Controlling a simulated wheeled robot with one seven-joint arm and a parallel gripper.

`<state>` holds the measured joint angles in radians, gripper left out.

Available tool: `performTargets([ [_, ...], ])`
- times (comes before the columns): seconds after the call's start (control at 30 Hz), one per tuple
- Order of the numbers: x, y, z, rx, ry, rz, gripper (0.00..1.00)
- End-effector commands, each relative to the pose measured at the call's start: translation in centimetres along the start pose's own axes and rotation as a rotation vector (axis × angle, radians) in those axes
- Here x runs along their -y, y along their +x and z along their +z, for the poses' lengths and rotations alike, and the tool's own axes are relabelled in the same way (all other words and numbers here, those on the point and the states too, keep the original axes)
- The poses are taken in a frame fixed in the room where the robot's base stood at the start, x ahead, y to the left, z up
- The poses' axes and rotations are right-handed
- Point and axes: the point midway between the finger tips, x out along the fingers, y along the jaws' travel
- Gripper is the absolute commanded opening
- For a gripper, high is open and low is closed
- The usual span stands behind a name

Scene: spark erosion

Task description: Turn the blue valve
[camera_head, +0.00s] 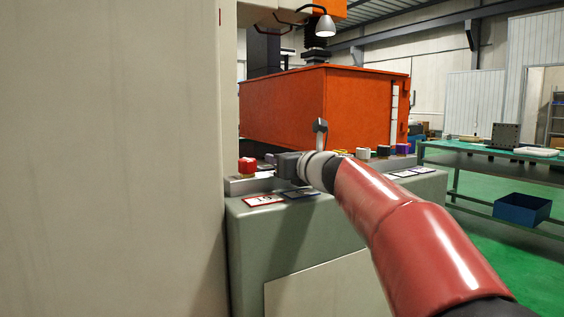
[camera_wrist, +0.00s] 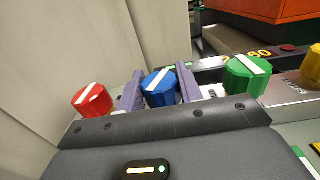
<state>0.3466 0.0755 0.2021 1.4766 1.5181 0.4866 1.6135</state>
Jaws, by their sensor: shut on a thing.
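The blue valve (camera_wrist: 160,94) is a faceted knob with a white stripe on its top. In the wrist view the stripe slants from lower left to upper right. The two purple-grey fingers of my gripper (camera_wrist: 160,88) stand on either side of the valve and are shut on it. In the head view my gripper (camera_head: 288,166) is at the left part of the control ledge, just right of a red knob (camera_head: 247,165). The blue valve is hidden behind my gripper there.
In the wrist view a red knob (camera_wrist: 92,101) is close left, with a green knob (camera_wrist: 245,76) and a yellow knob (camera_wrist: 311,64) to the right. A large pale panel (camera_head: 110,150) fills the left. An orange tank (camera_head: 330,105) stands behind the ledge.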

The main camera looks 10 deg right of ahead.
Motion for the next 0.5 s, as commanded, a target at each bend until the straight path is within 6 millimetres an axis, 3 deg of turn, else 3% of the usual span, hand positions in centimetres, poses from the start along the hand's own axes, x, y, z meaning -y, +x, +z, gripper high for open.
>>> performTargets([
  [0.5,-0.23,0.10,0.07,-0.001,-0.001,-0.391,0.13],
])
